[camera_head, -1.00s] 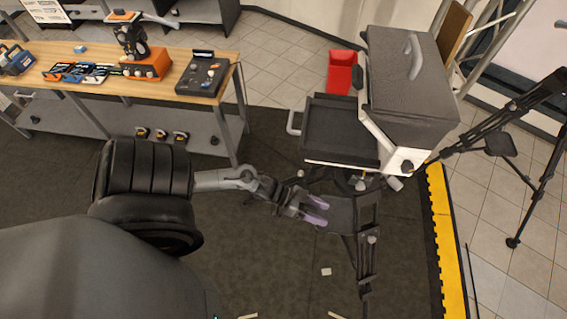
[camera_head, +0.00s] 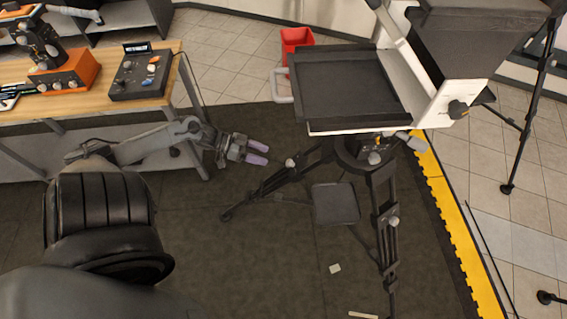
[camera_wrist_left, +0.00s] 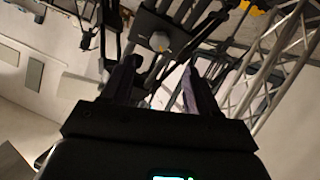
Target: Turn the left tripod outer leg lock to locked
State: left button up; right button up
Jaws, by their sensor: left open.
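A black tripod (camera_head: 383,205) stands on the dark floor under the prompter rig. A pale round lock knob (camera_head: 290,162) sits on its left leg, and another pale knob (camera_head: 393,222) sits on its front leg. My left gripper (camera_head: 262,154) is open and empty, with purple-tipped fingers pointing right, just left of the left-leg knob and apart from it. In the left wrist view, a pale grey knob (camera_wrist_left: 160,41) shows beyond and between the open fingers (camera_wrist_left: 160,78). Whether any lock is locked cannot be told. My right gripper is out of view.
The prompter's black tray (camera_head: 340,88) and hood overhang the tripod. A wooden bench (camera_head: 100,95) with a control box (camera_head: 141,75) stands behind my left arm. A yellow edge strip (camera_head: 450,230) lies right of the tripod. Another tripod (camera_head: 525,120) stands at far right.

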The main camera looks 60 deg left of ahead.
aim_at(288, 162)
pick_arm(q)
jog(key=b+x, duration=0.2)
jog(key=x, duration=0.7)
jog(key=shift+w+d, duration=0.15)
jog(key=shift+w, duration=0.05)
jog(key=c, duration=1)
